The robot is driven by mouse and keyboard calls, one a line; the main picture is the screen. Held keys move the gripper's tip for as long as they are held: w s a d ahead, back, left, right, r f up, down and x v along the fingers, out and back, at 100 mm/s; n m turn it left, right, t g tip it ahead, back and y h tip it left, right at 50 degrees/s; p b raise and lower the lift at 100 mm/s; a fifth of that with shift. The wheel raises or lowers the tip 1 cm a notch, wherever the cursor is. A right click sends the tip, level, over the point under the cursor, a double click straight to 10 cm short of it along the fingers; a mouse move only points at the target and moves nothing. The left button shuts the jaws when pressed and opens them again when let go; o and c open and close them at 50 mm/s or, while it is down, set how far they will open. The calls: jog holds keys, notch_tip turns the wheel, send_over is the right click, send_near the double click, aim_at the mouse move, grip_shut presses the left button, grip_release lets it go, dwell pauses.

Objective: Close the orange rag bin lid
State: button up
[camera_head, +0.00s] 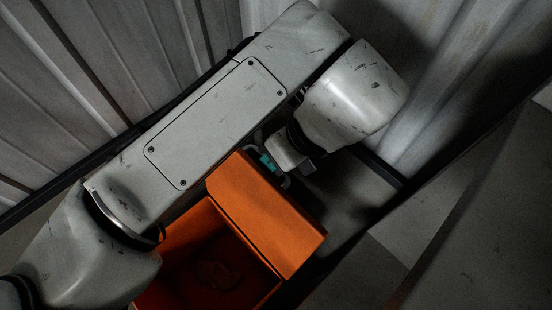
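The orange rag bin (268,288) stands at the lower middle of the head view, partly covered by my arm. Its opening shows, with a dark crumpled shape that looks like a rag (217,274) inside. The orange lid (265,213) is raised at the bin's upper right side, so the bin is open. My gripper (279,172) is just behind the lid's upper edge, close to it. A small teal part shows there. The fingertips are mostly hidden by the lid and my arm, and I cannot tell whether they touch the lid.
Corrugated grey metal walls (120,62) rise behind and at the upper right (450,90). A dark rail (378,168) runs behind the bin. A dark grey surface (490,230) fills the right side. Some floor (388,250) shows right of the bin.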

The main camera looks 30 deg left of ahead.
dwell(0.3)
grip_shut()
dwell(0.6)
